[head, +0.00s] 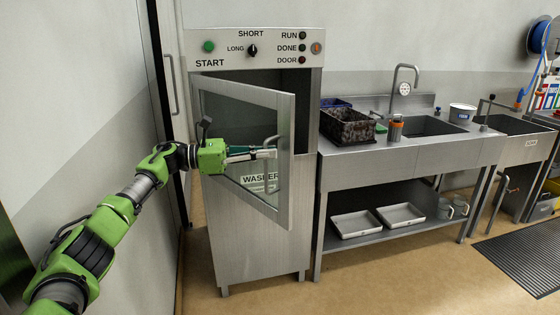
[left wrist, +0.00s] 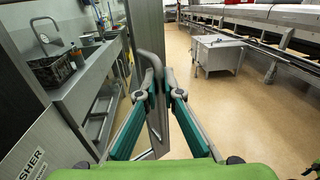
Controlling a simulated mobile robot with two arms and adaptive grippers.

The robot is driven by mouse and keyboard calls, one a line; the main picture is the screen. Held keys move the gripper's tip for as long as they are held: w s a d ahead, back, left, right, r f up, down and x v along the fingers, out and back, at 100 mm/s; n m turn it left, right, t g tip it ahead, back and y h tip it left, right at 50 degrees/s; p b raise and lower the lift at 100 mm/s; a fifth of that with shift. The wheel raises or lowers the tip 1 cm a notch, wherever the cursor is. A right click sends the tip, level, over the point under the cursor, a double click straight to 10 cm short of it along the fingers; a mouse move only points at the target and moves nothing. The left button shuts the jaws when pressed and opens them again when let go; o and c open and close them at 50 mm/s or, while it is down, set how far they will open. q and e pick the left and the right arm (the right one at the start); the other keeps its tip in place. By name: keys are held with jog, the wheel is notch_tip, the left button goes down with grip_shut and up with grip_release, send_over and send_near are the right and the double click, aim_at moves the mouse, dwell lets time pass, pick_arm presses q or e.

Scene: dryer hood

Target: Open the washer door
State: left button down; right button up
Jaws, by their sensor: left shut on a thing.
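The washer (head: 255,245) is a tall steel cabinet with a control panel on top. Its glass-paned, steel-framed door (head: 287,150) stands swung outward, joined at the left side, with its right edge away from the cabinet. A bent metal bar handle (head: 271,142) is near the door's free edge; it also shows in the left wrist view (left wrist: 151,58). My left gripper (head: 268,154) is shut on the handle, its green-sided fingers (left wrist: 163,82) meeting around the bar. The fingers partly cover the handle. My right gripper is not in view.
A steel sink counter (head: 345,146) with a dark basket (head: 347,126) stands right of the washer. White trays (head: 355,224) lie on its lower shelf. A wall (head: 80,100) is close on the left. The floor (head: 370,285) in front is clear; a dark mat (head: 525,262) lies at right.

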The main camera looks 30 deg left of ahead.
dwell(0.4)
pick_arm(q)
jog(key=c, duration=2.2)
grip_release()
